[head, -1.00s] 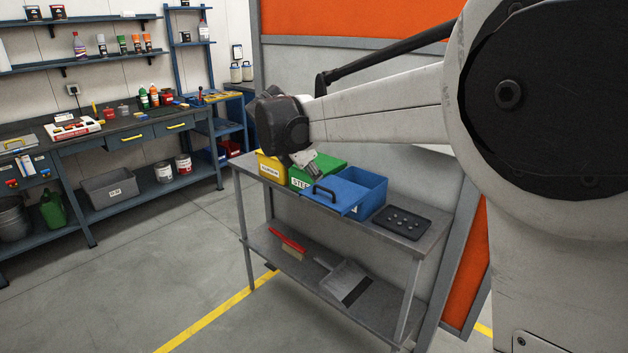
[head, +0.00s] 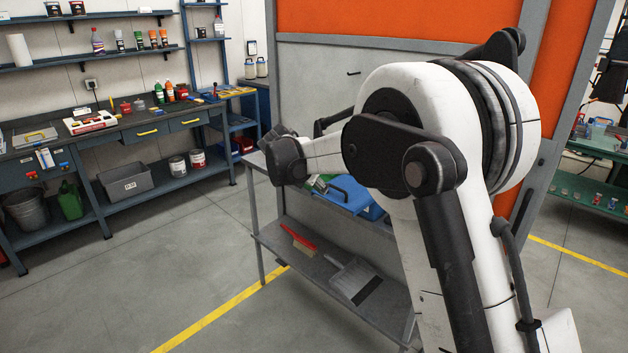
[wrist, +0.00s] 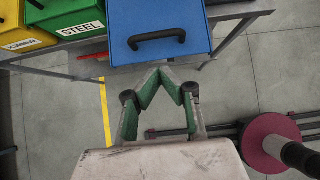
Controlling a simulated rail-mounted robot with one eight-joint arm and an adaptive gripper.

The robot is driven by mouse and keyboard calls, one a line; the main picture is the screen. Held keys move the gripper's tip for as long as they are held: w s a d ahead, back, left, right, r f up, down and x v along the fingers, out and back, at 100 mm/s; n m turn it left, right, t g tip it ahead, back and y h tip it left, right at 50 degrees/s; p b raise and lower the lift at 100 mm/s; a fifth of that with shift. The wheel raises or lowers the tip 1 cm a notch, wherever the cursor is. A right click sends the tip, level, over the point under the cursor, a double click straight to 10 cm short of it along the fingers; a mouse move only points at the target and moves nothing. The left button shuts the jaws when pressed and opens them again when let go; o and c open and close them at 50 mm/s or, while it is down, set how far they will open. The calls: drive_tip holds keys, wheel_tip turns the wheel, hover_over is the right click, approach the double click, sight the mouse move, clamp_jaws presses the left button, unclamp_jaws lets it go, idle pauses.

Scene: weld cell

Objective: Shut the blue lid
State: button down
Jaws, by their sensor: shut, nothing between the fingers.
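The blue lid (wrist: 130,18) with its black handle (wrist: 157,38) fills the top middle of the wrist view. It lies open and roughly flat, sticking out past the front edge of the bench. In the head view, part of the blue lid (head: 335,202) and the blue bin (head: 373,212) show behind my arm. My gripper (wrist: 160,72) is shut and empty, its tips just below the lid's front edge in the wrist view. I cannot tell whether they touch it. In the head view my arm hides most of the lid and bin.
A green bin labelled STEEL (wrist: 75,18) and a yellow bin (wrist: 22,38) stand to the left of the blue lid. The grey bench (head: 256,160) has a lower shelf with a red brush (head: 300,238) and a dustpan (head: 352,278). Open floor lies in front.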

sight(332, 187)
drive_tip(key=shift+w+d+f+p, duration=0.2)
drive_tip(key=shift+w+d+f, duration=0.25)
drive_tip(key=shift+w+d, duration=0.4)
drive_tip(key=shift+w+d+f+p, duration=0.15)
drive_tip(key=shift+w+d+f, duration=0.25)
drive_tip(key=shift+w+d, duration=0.4)
drive_tip(key=shift+w, duration=0.1)
drive_tip(key=w+d+b, duration=0.1)
drive_tip(key=w+d, duration=0.3)
drive_tip(key=w, duration=0.1)
drive_tip(key=w+d+b, duration=0.1)
drive_tip(key=w+d, duration=0.3)
drive_tip(key=d, duration=0.1)
drive_tip(key=shift+w, duration=0.4)
drive_tip(key=shift+d, duration=0.1)
